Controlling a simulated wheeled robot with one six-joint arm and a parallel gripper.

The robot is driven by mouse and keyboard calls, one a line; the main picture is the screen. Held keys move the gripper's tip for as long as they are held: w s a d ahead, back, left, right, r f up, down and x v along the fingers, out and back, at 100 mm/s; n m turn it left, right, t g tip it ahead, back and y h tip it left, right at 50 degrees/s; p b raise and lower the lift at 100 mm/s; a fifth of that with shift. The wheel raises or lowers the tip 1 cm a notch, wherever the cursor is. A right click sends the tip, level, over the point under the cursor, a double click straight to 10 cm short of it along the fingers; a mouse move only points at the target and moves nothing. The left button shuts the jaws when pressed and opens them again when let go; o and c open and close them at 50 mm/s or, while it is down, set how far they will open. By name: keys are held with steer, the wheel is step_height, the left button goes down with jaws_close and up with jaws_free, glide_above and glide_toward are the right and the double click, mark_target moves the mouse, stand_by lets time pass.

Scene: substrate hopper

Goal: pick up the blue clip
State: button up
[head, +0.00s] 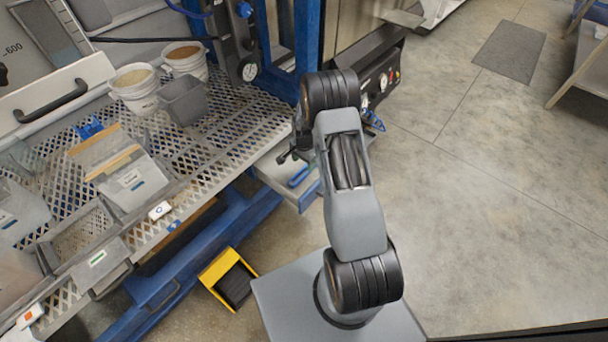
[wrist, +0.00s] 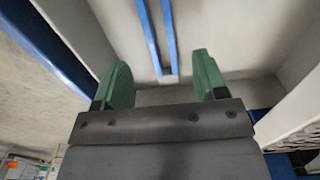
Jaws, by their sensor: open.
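The blue clip (wrist: 169,42) is a pair of long, narrow blue strips lying close together on the pale floor of an open drawer. In the head view a small blue piece, which looks like the clip (head: 298,177), shows in the drawer (head: 270,170) under the mesh table. My gripper (wrist: 162,62) is open, with green fingers on either side of the clip's near end in the picture. No contact shows, and I cannot tell the height between them. In the head view my gripper is dark and partly hidden by my arm.
The drawer's side walls stand left and right of my fingers. Above it is the mesh table (head: 215,135) with white buckets (head: 135,92), a grey container (head: 184,100), bins and another blue object (head: 90,128). A yellow pedal (head: 228,278) is on the floor.

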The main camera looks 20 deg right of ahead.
mark_target(304, 170)
steer(key=shift+f+b, duration=1.2)
steer(key=shift+f, duration=1.7)
steer(key=shift+c, duration=0.5)
steer(key=shift+r, duration=0.1)
steer(key=c, duration=0.9)
